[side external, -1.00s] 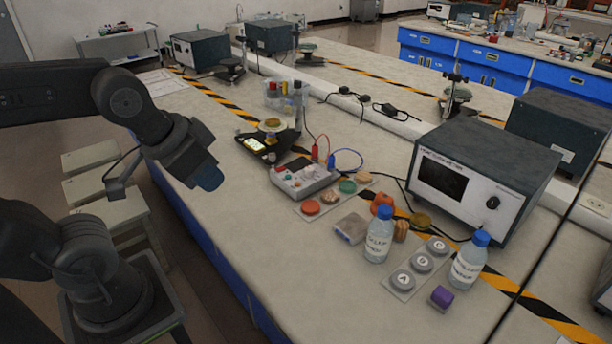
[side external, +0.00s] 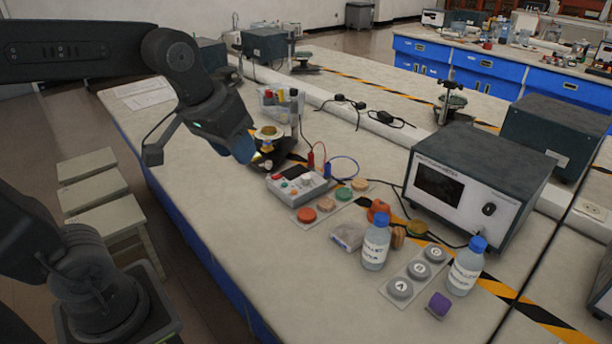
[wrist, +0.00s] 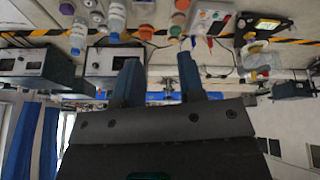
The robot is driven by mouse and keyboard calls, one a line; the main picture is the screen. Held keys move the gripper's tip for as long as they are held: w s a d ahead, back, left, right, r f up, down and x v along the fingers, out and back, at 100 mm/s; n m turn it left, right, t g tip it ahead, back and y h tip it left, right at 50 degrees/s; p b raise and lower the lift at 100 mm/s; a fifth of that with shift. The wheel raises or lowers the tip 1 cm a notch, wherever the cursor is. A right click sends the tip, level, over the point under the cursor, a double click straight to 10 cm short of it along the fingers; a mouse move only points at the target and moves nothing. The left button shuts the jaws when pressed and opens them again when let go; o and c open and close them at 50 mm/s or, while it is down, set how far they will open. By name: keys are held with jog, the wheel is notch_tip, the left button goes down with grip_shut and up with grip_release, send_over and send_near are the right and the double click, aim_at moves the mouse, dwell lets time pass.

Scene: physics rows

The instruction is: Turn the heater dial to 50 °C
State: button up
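My gripper (side external: 240,148) is in the air near the bench's left edge, left of and above the control box. In the wrist view its two blue fingers (wrist: 158,70) are apart with nothing between them. No label clearly marks a heater dial. A large grey instrument (side external: 465,190) has a dark screen and one round black knob (side external: 489,209) on its front, well to the right of my gripper. A small pale control box (side external: 297,182) has coloured controls too small to read. A black device with a lit yellow display (side external: 268,155) is partly hidden behind my gripper.
Two bottles (side external: 375,243) (side external: 466,266), a lettered button strip (side external: 400,288), a purple block (side external: 438,305) and coloured knobs (side external: 307,215) stand before the instrument. Red and blue cables (side external: 345,160) rise from the control box. The bench's front left is clear.

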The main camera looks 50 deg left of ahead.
jog(key=o, duration=0.3)
jog(key=w+a+r+n+g, duration=0.1)
jog(key=w+a+n, duration=0.1)
jog(key=w, duration=0.5)
jog(key=shift+w+a+n, duration=0.2)
jog(key=shift+w+n, duration=0.05)
jog(key=shift+n, duration=0.15)
jog(key=shift+o, duration=0.2)
jog(key=w+a+f+n+g, duration=0.1)
jog(key=w+a+f+n, duration=0.1)
jog(key=w, duration=0.7)
jog(key=shift+w+a+n, duration=0.35)
jog(key=shift+a+n, duration=0.45)
jog(key=shift+a, duration=0.4)
jog(key=n+g, duration=0.3)
jog(key=n, duration=0.4)
send_over(306, 176)
notch_tip(306, 176, down, 14)
notch_tip(306, 176, down, 14)
jog(key=shift+r, duration=0.25)
jog(key=c, duration=0.9)
